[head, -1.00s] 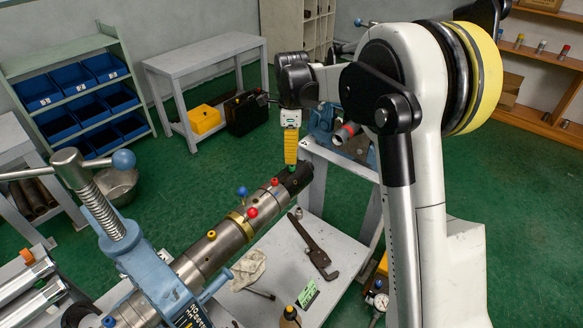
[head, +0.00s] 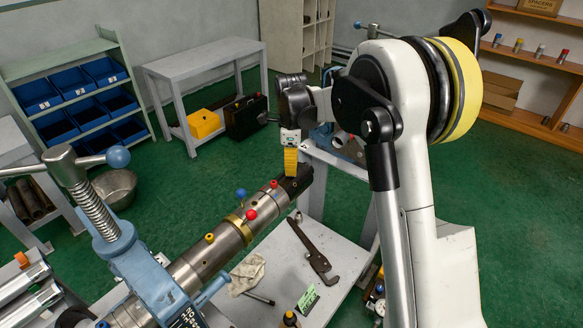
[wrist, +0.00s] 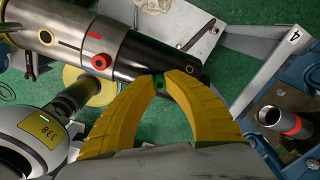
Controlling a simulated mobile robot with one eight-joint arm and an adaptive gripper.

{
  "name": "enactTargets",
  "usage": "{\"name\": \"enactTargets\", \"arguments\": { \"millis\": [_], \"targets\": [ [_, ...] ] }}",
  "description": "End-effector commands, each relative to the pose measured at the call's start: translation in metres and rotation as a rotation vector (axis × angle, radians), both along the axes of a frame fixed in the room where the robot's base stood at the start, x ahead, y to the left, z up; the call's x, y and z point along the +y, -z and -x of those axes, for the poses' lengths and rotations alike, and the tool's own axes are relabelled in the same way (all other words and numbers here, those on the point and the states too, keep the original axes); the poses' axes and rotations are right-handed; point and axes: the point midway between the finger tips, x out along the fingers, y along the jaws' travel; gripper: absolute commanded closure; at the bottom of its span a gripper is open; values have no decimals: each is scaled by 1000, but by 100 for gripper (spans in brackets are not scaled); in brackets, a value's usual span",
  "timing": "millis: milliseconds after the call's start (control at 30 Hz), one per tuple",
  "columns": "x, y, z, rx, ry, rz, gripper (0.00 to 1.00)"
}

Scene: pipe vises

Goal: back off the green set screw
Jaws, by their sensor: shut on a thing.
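The pipe (head: 190,268) lies clamped in the blue vise (head: 150,275), with a black end section (head: 297,184) at its far end. My gripper (head: 291,175) points down at this black section. In the wrist view its two yellow fingers (wrist: 160,83) are shut on the green set screw (wrist: 160,85), whose top shows between the fingertips. In the head view the fingers hide the screw. A red set screw (wrist: 101,62) sits beside it on the pipe, apart from the fingers.
A wrench (head: 313,248) and a rag (head: 247,273) lie on the white table (head: 285,270) below. A red-banded tube (wrist: 290,124) stands to the right in the wrist view.

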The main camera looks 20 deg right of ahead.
Motion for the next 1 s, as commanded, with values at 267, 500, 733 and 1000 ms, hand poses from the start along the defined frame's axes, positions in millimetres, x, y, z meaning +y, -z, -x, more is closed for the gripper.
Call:
{"name": "enactTargets", "arguments": {
  "millis": [267,500,733,1000],
  "targets": [
    [0,-1,0,0,-58,0,100],
    [0,-1,0,0,-216,0,100],
    [0,-1,0,0,-429,0,100],
    [0,-1,0,0,-687,0,100]
  ]
}}
